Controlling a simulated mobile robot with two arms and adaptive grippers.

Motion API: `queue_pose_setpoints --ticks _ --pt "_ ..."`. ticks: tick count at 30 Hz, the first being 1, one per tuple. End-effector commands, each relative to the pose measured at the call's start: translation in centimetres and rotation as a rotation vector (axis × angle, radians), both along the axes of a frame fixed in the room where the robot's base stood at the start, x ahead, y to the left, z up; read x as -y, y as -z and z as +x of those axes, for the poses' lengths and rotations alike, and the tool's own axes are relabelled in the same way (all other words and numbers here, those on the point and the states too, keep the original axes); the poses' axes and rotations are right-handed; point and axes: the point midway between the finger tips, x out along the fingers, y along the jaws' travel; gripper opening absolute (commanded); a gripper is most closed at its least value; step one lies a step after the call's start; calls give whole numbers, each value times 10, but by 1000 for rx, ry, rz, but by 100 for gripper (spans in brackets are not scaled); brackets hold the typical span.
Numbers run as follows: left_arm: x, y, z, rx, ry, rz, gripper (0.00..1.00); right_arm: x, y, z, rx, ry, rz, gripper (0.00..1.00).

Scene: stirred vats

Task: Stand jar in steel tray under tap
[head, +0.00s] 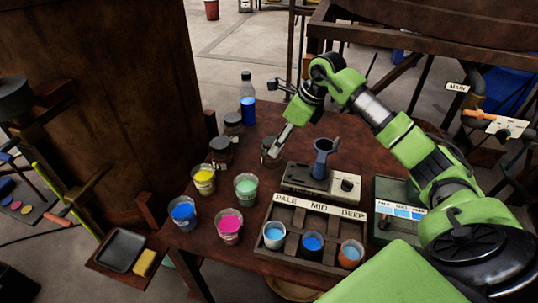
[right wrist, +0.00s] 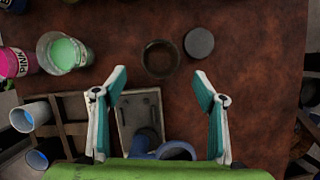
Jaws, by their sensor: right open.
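Several dark glass jars stand on the brown table: one jar (head: 270,153) close under my right gripper, a second (head: 220,150) to its left and a third (head: 233,122) behind. My right gripper (head: 283,115) is open and empty above the table. In the right wrist view, a round open-topped jar (right wrist: 160,59) lies just beyond the spread fingers (right wrist: 160,76), not between them. A shallow dark tray (head: 121,249) sits on a low wooden shelf at the lower left. An orange-handled fitting (head: 62,219), possibly the tap, is above and left of it. My left gripper is out of view.
Yellow (head: 204,179), blue (head: 183,212), pink (head: 229,224) and green (head: 246,187) paint cups crowd the table's left side. A blue bottle (head: 248,108) stands behind. A sponge (head: 144,262) lies beside the tray.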

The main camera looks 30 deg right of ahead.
Motion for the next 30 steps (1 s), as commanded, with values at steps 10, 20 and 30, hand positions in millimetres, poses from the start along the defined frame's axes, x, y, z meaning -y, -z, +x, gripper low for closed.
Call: queue_pose_setpoints --ticks 10,20,30 --pt "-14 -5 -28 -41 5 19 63 -8 31 12 -1 -1 2 65" --pt "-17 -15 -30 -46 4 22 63 -15 70 30 0 -2 3 65" --pt "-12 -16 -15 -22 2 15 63 -15 73 31 1 -3 0 47"
